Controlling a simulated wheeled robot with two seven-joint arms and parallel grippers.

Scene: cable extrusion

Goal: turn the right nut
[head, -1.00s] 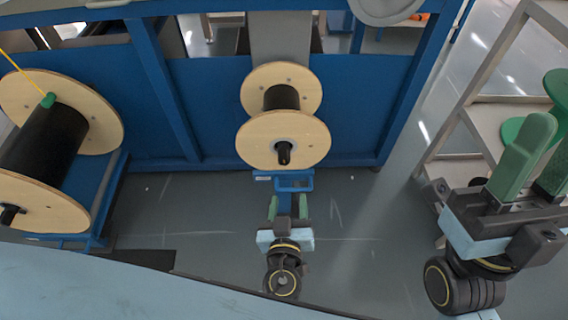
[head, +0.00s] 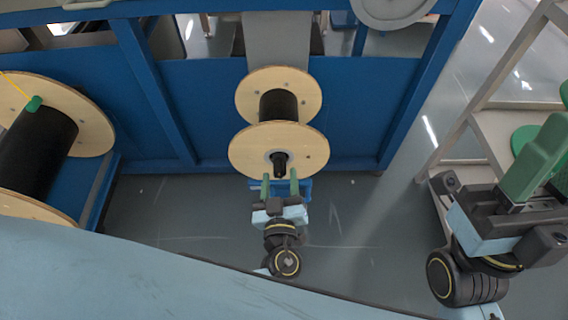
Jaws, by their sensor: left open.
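The right nut (head: 280,158) is the dark piece at the hub of the middle wooden spool (head: 246,152), with a black shaft end sticking out toward me. My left gripper (head: 280,178) is open just below it in the picture. Its two green fingers stand apart, one to each side of the shaft end, and I see no clear contact. Depth between fingers and nut is hard to judge. My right gripper (head: 540,160) is at the right edge, partly cut off, away from the spool; only one green finger shows clearly.
Another wooden spool (head: 78,107) with black winding and a yellow cable (head: 15,87) stands at the left. A blue frame (head: 215,115) is behind the spools. A beige shelf rack (head: 485,90) stands at the right. The floor around my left gripper is clear.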

